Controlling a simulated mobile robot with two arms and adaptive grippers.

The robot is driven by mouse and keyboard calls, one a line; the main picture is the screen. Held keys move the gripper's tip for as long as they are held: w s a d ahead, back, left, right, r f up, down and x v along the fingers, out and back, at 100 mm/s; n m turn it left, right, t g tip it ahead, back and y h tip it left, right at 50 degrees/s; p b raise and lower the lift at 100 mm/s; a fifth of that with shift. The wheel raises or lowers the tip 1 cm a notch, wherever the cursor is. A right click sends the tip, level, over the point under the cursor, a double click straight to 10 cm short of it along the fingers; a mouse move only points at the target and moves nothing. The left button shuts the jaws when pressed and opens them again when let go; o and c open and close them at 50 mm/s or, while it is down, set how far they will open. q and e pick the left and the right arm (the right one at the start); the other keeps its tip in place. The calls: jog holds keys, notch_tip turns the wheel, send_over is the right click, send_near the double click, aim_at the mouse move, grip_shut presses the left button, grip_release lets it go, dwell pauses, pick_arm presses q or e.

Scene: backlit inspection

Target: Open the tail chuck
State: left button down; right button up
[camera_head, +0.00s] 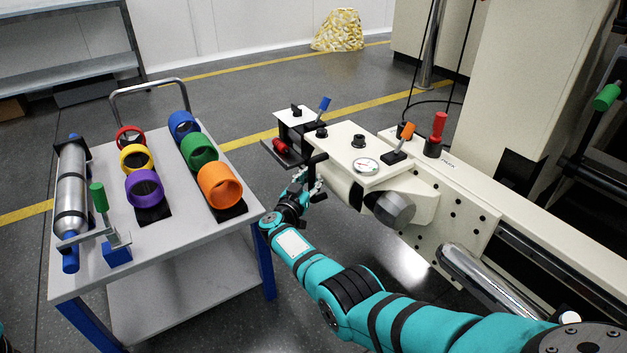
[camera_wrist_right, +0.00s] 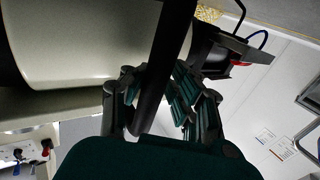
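The cream tailstock unit (camera_head: 345,150) stands on the machine bed, with a round dial gauge (camera_head: 366,165) and a dark grey round end (camera_head: 394,208). A black lever bar (camera_head: 310,160) hangs at its left end; I take it to be the chuck's lever. My right gripper (camera_head: 309,187) is at this bar, below the housing. In the wrist view the black bar (camera_wrist_right: 166,60) passes between the fingers of the right gripper (camera_wrist_right: 160,85), and both fingertips appear to touch it. The cream housing (camera_wrist_right: 85,40) is close beside the left finger.
A grey cart (camera_head: 190,228) at left carries coloured rings, a steel cylinder (camera_head: 72,190) and a green-handled tool (camera_head: 99,197). A blue-tipped lever (camera_head: 323,104), an orange lever (camera_head: 405,131) and a red knob (camera_head: 438,127) rise from the machine. Floor shows between cart and machine.

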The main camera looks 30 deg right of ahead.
jog(key=o, duration=0.5)
jog(key=shift+w+a+r, duration=0.15)
jog(key=shift+a+r, duration=0.05)
jog(key=shift+a, duration=0.25)
jog(key=shift+o, duration=0.2)
jog(key=shift+s+d+f, duration=0.15)
jog(key=shift+s+d, duration=0.05)
jog(key=v, duration=0.7)
jog(key=shift+a, duration=0.2)
jog(key=shift+s, duration=0.1)
